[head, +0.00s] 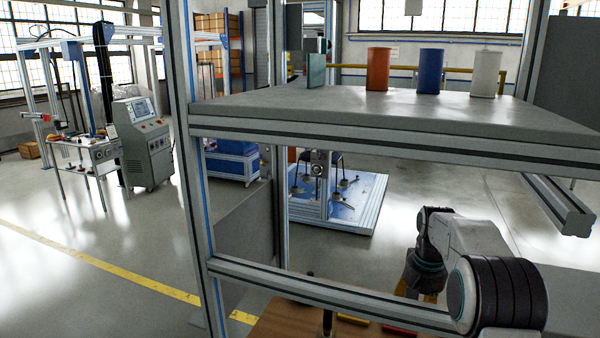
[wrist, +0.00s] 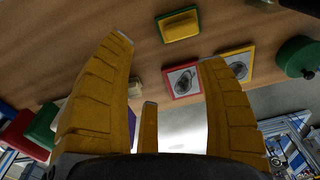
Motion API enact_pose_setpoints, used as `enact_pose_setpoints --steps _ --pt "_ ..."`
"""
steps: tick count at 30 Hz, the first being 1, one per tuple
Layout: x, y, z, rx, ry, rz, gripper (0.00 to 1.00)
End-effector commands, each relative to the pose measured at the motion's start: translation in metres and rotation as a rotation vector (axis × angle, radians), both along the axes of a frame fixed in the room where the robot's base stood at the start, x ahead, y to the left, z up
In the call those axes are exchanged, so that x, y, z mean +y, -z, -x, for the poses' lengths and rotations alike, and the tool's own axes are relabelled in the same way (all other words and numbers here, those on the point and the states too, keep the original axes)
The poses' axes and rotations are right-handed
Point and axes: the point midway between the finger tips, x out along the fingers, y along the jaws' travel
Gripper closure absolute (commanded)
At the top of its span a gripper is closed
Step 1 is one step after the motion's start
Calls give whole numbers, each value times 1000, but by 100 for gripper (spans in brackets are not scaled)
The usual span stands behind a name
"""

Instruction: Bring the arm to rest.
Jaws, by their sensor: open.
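My gripper shows in the wrist view (wrist: 165,58) with its yellow fingers spread wide apart. Nothing is held between them; a brown wooden surface (wrist: 60,30) shows beyond. Some yellow of my gripper (head: 410,287) shows low beside the arm, partly hidden by the frame's lower rail and the arm.
A metal frame's grey shelf (head: 300,103) carries orange (head: 378,69), blue (head: 430,71) and white (head: 485,74) cylinders.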

Motion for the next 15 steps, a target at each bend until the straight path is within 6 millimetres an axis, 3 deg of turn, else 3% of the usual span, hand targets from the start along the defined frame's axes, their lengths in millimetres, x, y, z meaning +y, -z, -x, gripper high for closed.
enact_pose_setpoints --steps 7,11,15 --pt "7 40 39 86 -92 -15 34" --pt "14 45 75 114 -148 -21 34" --pt "28 36 123 119 -210 -21 34"
